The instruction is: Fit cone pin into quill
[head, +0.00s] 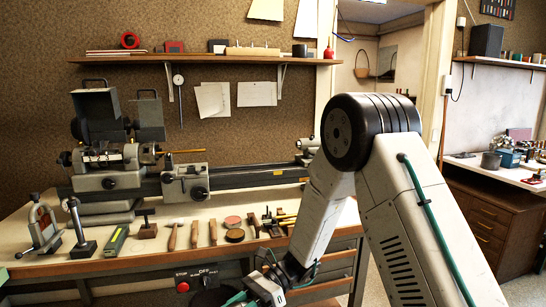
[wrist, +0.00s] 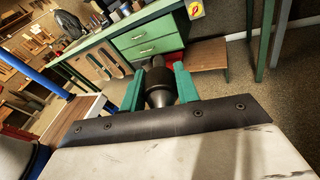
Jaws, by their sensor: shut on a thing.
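My gripper (wrist: 157,82) shows in the wrist view with its two teal fingers on either side of a dark, round-bodied part with a grey steel end, which I take to be the cone pin (wrist: 159,96). The fingers are shut on it. In the head view my gripper (head: 258,291) is low at the bottom edge, in front of the bench, and the pin cannot be made out clearly there. The lathe (head: 230,180) stands on the bench, with its tailstock (head: 308,146) at the right end, partly behind my arm. The quill is not clearly visible.
Hand tools, including a hammer (head: 173,236), lie along the front of the bench (head: 70,262). A shelf (head: 190,59) hangs above the lathe. In the wrist view, a green bench with drawers (wrist: 147,37) and a low wooden stool (wrist: 208,57) stand beyond the gripper, with open floor at right.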

